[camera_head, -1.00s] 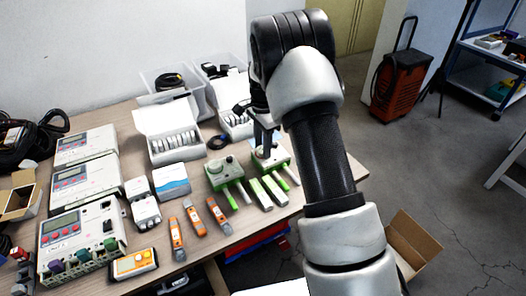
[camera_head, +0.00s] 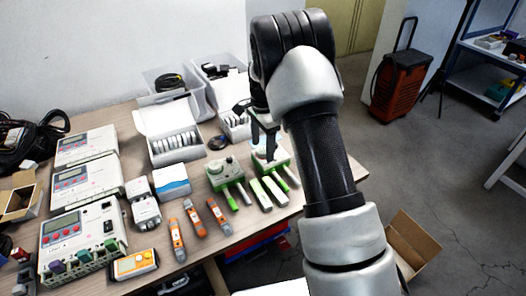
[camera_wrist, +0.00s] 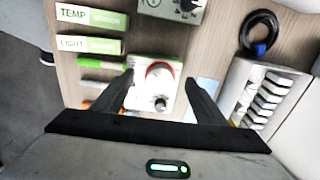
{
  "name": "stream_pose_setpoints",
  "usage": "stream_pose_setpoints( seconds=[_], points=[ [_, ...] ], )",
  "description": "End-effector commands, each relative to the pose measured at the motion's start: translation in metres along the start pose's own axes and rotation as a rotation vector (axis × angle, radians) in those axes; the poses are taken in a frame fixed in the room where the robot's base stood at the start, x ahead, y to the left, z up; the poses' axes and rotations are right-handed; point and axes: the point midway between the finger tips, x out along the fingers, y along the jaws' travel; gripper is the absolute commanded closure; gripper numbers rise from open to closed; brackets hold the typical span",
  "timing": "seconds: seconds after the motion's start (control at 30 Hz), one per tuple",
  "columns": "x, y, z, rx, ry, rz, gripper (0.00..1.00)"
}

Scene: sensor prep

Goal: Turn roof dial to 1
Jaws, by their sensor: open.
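In the wrist view, a pale box carries a white round dial with a red rim (camera_wrist: 159,71) and a smaller dark-and-silver knob (camera_wrist: 161,103). My gripper (camera_wrist: 159,79) is open. Its fingers are on either side of the red-rimmed dial, with gaps on both sides, and hold nothing. In the head view my gripper (camera_head: 269,148) points down over the right-hand green-and-grey box (camera_head: 283,162), hiding part of it. A similar box with a dial (camera_head: 225,170) stands to its left. I cannot read a roof label or any dial numbers.
Strips marked TEMP (camera_wrist: 92,17) and LIGHT (camera_wrist: 90,45) lie near the box. A white carton of discs (camera_wrist: 266,95) and a dark cable coil (camera_wrist: 259,32) are close by. Orange tools (camera_head: 194,219) lie near the table's front edge.

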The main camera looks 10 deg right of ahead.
Motion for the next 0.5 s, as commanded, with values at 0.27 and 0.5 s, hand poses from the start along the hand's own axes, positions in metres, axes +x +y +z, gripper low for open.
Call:
stream_pose_setpoints(
  seconds=[0.27, 0.5],
  points=[
    [-0.0068, -0.0002, 0.0001, 0.000, 0.000, 0.000, 0.34],
    [-0.0097, -0.0002, 0.0001, 0.000, 0.000, 0.000, 0.34]
  ],
)
